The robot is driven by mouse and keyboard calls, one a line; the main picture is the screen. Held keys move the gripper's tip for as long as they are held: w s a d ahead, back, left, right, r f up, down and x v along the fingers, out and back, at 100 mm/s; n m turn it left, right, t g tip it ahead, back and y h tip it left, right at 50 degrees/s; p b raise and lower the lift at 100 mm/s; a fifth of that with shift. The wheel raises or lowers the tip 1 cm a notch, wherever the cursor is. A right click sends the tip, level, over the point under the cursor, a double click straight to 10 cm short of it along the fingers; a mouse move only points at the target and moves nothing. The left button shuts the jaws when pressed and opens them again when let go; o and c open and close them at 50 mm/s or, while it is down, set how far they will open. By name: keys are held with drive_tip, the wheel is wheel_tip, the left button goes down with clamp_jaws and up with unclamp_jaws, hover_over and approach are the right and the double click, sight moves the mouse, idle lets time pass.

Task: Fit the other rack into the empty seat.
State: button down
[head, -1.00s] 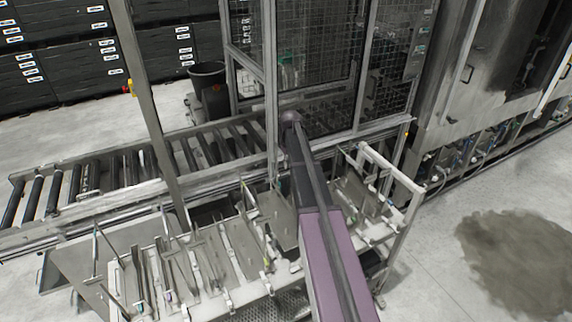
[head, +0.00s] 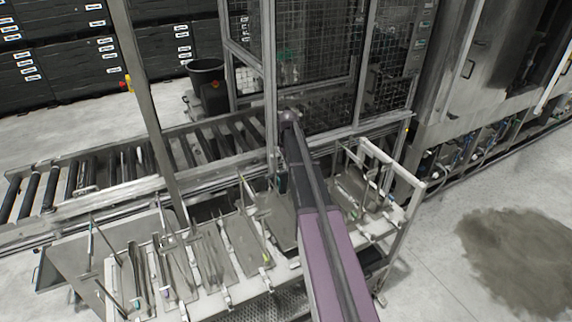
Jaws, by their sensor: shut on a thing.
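A long metal bench or cart (head: 225,297) stands in front of the roller conveyor. Several thin metal plates and uprights (head: 215,250) stand along its left part, with small clips at the front edge. More plates and a pale upright frame (head: 372,190) stand at its right end. I cannot tell which of these is the rack, or where the empty seat is. My purple and dark arm reaches from the bottom up across the bench to a joint near the wire cage. My gripper does not show clearly; it is probably hidden behind the arm.
The roller conveyor (head: 110,170) runs behind the bench, with a steel post (head: 148,110) in front. A wire-mesh cage (head: 310,60) stands behind the arm. A dark bin (head: 207,78) is behind the conveyor. The floor at right is clear except for a dark stain (head: 515,255).

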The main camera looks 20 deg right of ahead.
drive_tip(key=shift+f+b, duration=1.15)
drive_tip(key=shift+f, duration=0.4)
drive_tip(key=shift+f+b, duration=0.7)
drive_tip(key=shift+b, duration=0.15)
drive_tip(key=shift+f+b, duration=0.35)
idle(0.4)
drive_tip(key=shift+f+b, duration=1.15)
idle(0.8)
drive_tip(key=c, duration=0.7)
unclamp_jaws()
drive_tip(key=shift+s, duration=0.1)
drive_tip(key=shift+r, duration=0.15)
